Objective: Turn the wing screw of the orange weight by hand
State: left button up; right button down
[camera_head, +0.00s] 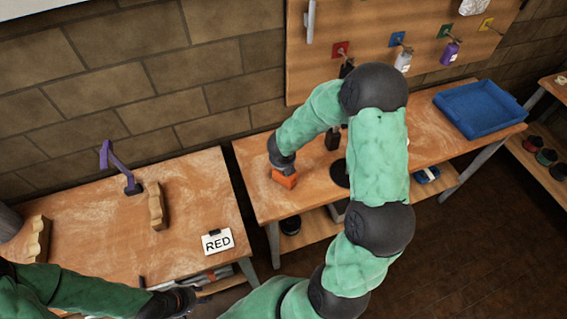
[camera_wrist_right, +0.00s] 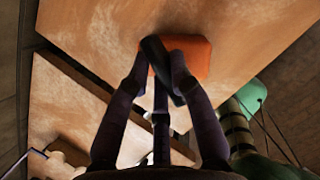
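The orange weight (camera_head: 284,178) sits on the right-hand wooden table, near its left end. In the right wrist view the orange weight (camera_wrist_right: 190,57) lies just beyond my fingertips. A black elongated wing screw (camera_wrist_right: 163,68) stands in front of it, slanting between the tips. My right gripper (camera_wrist_right: 160,62) has its two fingertips against opposite sides of this screw and appears shut on it. In the head view my right arm hides most of that hand. My left gripper (camera_head: 183,301) is low at the front of the left table, dark and small; its finger gap is unclear.
The left table bears a purple bracket (camera_head: 117,168), wooden shaped blocks (camera_head: 157,206) and a card (camera_head: 217,241) reading RED. A blue tray (camera_head: 480,108) stands at the right table's far end. Bottles hang on the board (camera_head: 330,60) behind. A gap separates the tables.

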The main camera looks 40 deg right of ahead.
jog(key=shift+m, duration=0.3)
jog(key=m+g+h+b, duration=0.1)
jog(key=m, duration=0.2)
jog(key=shift+w+m, duration=0.15)
jog(key=shift+m, duration=0.25)
jog(key=m+g, duration=0.1)
jog(key=m, duration=0.2)
jog(key=shift+d+m+g, duration=0.1)
jog(key=shift+m+g, duration=0.2)
jog(key=shift+g, duration=0.1)
jog(key=m+g, duration=0.1)
jog(key=m, duration=0.2)
jog(key=shift+w+d+m, duration=0.1)
jog(key=shift+m, duration=0.2)
jog(key=m+g, duration=0.1)
jog(key=m, duration=0.3)
jog(key=shift+d+g, duration=0.1)
jog(key=shift+g, duration=0.3)
jog(key=c, duration=1.1)
grip_release()
